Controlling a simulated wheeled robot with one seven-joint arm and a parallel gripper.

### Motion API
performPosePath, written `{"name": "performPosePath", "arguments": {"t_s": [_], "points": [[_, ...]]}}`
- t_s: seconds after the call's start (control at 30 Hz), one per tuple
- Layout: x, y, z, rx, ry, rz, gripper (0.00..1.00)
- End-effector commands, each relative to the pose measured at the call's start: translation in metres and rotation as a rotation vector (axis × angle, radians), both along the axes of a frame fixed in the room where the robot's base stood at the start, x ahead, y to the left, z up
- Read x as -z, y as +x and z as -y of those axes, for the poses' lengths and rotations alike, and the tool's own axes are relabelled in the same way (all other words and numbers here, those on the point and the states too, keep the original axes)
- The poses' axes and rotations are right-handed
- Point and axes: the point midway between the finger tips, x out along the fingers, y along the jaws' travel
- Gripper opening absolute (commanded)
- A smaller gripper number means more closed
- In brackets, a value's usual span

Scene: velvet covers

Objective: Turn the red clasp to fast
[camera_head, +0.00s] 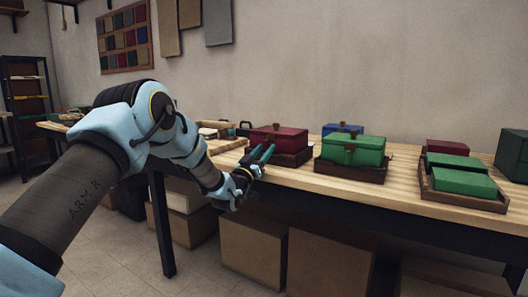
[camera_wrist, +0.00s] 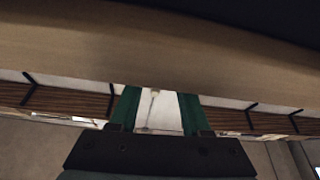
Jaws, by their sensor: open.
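A dark red box (camera_head: 284,136) sits in a shallow brown tray (camera_head: 295,158) near the front of the wooden table. A small brownish fitting (camera_head: 276,126) shows at its top; its colour and setting are too small to tell, and I cannot make out a red clasp for sure. My gripper (camera_head: 259,152) is open, with green fingers, just in front of the red box and partly covering it. I cannot tell whether it touches the box. In the wrist view the fingers (camera_wrist: 159,97) stand apart with nothing between them; the box does not show clearly there.
A green box (camera_head: 352,155) with a brownish clasp stands right of the red one, with a blue box (camera_head: 343,130) behind. A tray (camera_head: 470,198) of green boxes is farther right. Cartons (camera_head: 252,252) stand under the table (camera_head: 405,165). Bare tabletop lies between the trays.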

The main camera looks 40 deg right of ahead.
Motion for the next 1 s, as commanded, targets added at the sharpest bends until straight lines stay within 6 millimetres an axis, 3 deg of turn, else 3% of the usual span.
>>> {"name": "performPosePath", "arguments": {"t_s": [0.27,0.7,1.0], "points": [[0.008,-0.005,-0.016,0.000,0.002,-0.001,0.47],[0.038,-0.025,-0.086,-0.001,0.001,-0.001,0.47],[0.041,-0.029,-0.096,0.000,0.000,0.000,0.47]]}}
